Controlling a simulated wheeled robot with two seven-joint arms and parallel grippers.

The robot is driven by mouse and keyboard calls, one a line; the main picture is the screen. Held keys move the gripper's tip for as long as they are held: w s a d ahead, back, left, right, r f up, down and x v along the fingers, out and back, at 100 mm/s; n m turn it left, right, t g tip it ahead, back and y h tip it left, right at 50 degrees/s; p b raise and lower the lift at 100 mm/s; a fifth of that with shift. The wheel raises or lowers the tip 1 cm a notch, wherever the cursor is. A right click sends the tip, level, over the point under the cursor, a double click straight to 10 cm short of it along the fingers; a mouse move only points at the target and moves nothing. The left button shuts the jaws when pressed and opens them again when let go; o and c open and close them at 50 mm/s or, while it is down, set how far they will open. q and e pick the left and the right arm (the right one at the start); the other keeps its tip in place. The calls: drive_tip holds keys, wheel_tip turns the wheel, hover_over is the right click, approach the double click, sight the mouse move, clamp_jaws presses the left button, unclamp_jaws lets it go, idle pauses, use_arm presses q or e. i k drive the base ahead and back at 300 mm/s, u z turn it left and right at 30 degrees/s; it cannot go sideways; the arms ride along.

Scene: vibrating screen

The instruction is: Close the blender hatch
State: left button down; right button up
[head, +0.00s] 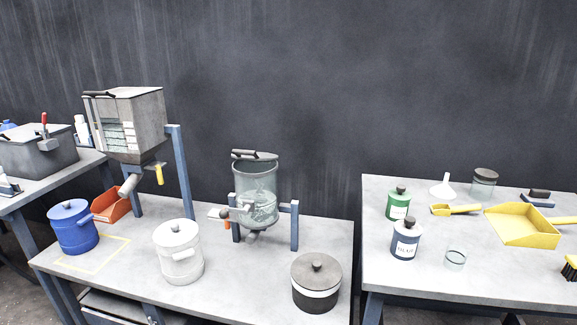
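A clear cylindrical vessel (256,196), which looks like the blender, hangs in a blue frame on the middle table. A dark hatch (255,155) with a black handle is at its top rim. An orange-tipped lever (227,222) sits at the vessel's lower left. Neither of my grippers is in view.
A grey box-shaped machine (140,120) stands on blue posts at the left. A blue pot (73,226), a white pot (179,251) and a black-and-white pot (317,283) stand on the middle table. A right table (410,285) holds bottles and a yellow dustpan (522,225).

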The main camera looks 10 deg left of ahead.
sight(246, 154)
drive_tip(key=z, duration=0.4)
drive_tip(key=k, duration=0.45)
drive_tip(key=u, duration=1.1)
drive_tip(key=i, duration=0.85)
drive_tip(key=u, duration=0.1)
